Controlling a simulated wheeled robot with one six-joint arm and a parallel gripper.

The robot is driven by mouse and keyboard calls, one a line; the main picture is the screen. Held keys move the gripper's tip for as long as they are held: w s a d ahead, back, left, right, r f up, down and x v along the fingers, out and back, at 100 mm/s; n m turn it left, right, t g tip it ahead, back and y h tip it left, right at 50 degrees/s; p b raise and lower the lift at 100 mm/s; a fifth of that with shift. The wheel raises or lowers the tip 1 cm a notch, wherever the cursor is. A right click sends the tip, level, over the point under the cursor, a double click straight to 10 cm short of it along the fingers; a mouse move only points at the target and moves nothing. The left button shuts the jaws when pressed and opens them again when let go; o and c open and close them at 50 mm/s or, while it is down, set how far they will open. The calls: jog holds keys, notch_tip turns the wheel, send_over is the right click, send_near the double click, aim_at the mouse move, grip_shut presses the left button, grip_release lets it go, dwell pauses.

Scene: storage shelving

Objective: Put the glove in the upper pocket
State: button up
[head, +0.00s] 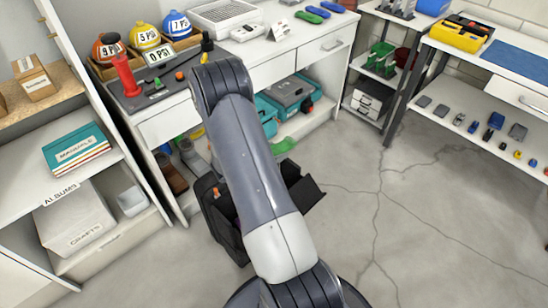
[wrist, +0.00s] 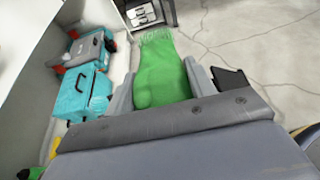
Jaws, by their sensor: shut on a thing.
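A green knitted glove (wrist: 162,75) with a pale cuff is held between the two grey fingers of my gripper (wrist: 163,88) in the wrist view. Its cuff end points away from me. In the head view part of the glove (head: 284,146) shows just right of my arm, in front of the white bench; my gripper is hidden there behind my arm. A black bag-like container (head: 223,228) stands on the floor below, largely covered by my arm, with a black flap (head: 306,192) to its right. I cannot make out which part is the upper pocket.
The white bench has a lower shelf with teal cases (wrist: 84,94). At the right is another bench with a yellow toolbox (head: 460,32). The cracked floor (head: 420,210) at right is clear.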

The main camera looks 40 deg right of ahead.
notch_tip(320, 180, down, 16)
jog(key=b, duration=1.1)
jog(key=shift+b, duration=0.35)
jog(key=shift+r, duration=0.15)
jog(key=o, duration=1.1)
jog(key=shift+c, duration=0.2)
notch_tip(320, 180, up, 14)
jog(key=p, duration=0.9)
notch_tip(320, 180, down, 11)
jog(key=b, duration=0.7)
